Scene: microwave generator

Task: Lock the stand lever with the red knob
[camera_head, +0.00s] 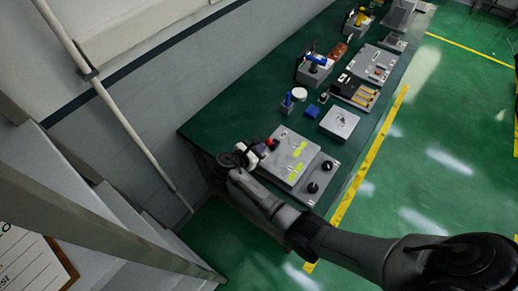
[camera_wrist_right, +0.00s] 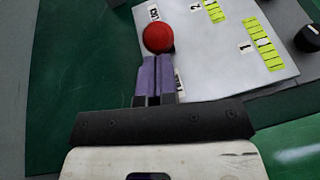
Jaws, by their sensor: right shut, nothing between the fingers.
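The red knob (camera_head: 269,142) sits at the left edge of the grey panel (camera_head: 293,156) at the near end of the green table. In the right wrist view the red knob (camera_wrist_right: 158,38) is round and lies just beyond my fingertips, next to a partly hidden label. My right gripper (camera_wrist_right: 155,62) is shut and empty, its purple fingers side by side. The tips are at the knob's near edge; I cannot tell whether they touch it. The head view shows my right gripper (camera_head: 258,148) beside the knob. The lever's shaft is not clearly visible. My left gripper is not seen.
Black knobs (camera_head: 320,178) and yellow-green labels are on the panel's right side. A white-topped box (camera_head: 339,122), blue parts (camera_head: 311,111) and further devices stand along the green table (camera_head: 230,110). A wall and pipe run along the left.

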